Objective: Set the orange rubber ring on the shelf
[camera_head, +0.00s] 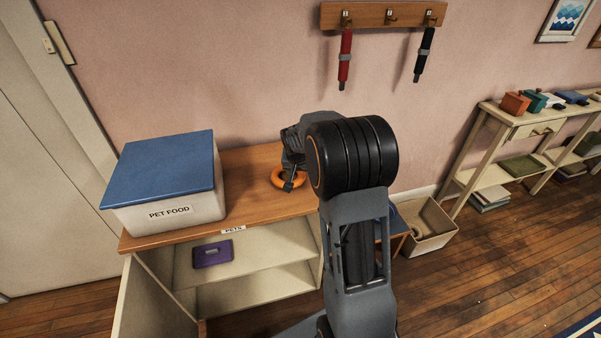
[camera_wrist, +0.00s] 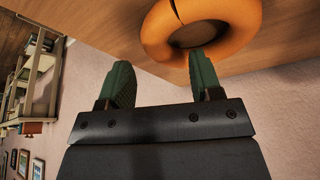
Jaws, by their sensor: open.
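The orange rubber ring (camera_head: 289,177) lies flat on the wooden top of the pets cabinet (camera_head: 243,160), right of the pet food box. It also shows large in the wrist view (camera_wrist: 240,40). My gripper (camera_head: 290,184) is at the ring, partly hidden by my arm. In the wrist view my gripper (camera_wrist: 160,75) has its two green fingers apart; the right fingertip overlaps the ring's hole and the left one is outside the ring. I cannot tell if either finger touches it. The cabinet's open front shows a shelf (camera_head: 265,258) with a purple item (camera_head: 212,253) on its left part.
A pet food box (camera_head: 165,205) with a blue lid stands on the cabinet's left. The cabinet door (camera_head: 150,300) hangs open at the left. A bin (camera_head: 428,230) stands on the floor to the right. Red and black leashes (camera_head: 345,60) hang above. The shelf's right part is clear.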

